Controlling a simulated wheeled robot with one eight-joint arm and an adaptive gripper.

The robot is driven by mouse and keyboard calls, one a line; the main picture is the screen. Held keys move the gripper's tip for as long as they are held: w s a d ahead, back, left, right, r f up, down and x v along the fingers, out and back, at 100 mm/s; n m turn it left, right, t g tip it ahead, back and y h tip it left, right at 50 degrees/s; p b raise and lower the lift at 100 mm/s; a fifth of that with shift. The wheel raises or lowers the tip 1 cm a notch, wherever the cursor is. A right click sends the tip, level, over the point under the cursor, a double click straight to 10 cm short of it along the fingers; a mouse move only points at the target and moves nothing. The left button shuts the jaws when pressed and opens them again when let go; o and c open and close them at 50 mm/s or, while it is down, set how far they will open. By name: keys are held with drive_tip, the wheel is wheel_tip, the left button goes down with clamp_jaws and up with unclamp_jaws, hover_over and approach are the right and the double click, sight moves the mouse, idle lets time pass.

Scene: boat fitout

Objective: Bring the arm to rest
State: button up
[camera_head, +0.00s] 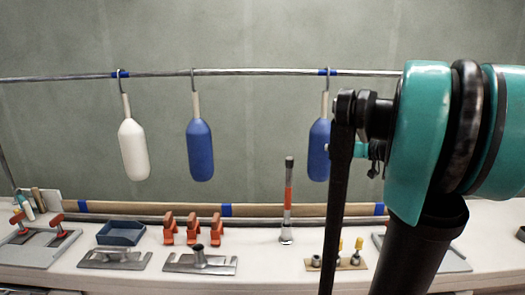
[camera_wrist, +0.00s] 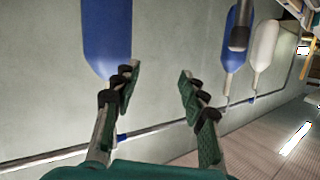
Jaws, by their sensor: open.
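My gripper (camera_wrist: 158,82) is open and empty in the wrist view, its two fingers spread apart in front of the grey wall. A blue fender (camera_wrist: 107,38) hangs just beyond the left finger; I cannot tell whether they touch. My arm (camera_head: 435,130) fills the right side of the head view, with its dark link reaching down to the bottom edge. In the head view the gripper itself cannot be made out clearly behind the arm.
A white fender (camera_head: 133,149), a blue fender (camera_head: 199,150) and another blue fender (camera_head: 318,150), partly behind my arm, hang from a rail (camera_head: 260,72). The white bench (camera_head: 270,262) below bears a blue tray (camera_head: 121,233), orange clamps (camera_head: 193,229) and an upright orange-and-grey tool (camera_head: 287,205).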

drive_tip(key=s+a+f+g+h, duration=0.1)
drive_tip(key=s+a+f+g, duration=0.1)
drive_tip(key=s+a+f, duration=0.4)
drive_tip(key=s+a+f+m+g, duration=0.1)
drive_tip(key=s+f+g, duration=0.15)
drive_tip(key=f, duration=0.45)
drive_tip(key=s+a+f+g+h, duration=0.1)
drive_tip(key=s+a+f+g, duration=0.1)
drive_tip(key=s+a+f, duration=0.4)
drive_tip(key=s+d+f+m+g+h, duration=0.1)
drive_tip(key=s+d+f+h, duration=0.1)
drive_tip(key=s+f, duration=0.4)
drive_tip(key=s+d+f+m+g+h, duration=0.1)
drive_tip(key=s+d+f+m+h, duration=0.1)
drive_tip(key=s+f, duration=0.4)
drive_tip(key=shift+s+d+f+h, duration=0.2)
drive_tip(key=shift+s+d+h, duration=0.25)
drive_tip(key=shift+d+h, duration=0.3)
drive_tip(key=shift+a, duration=0.1)
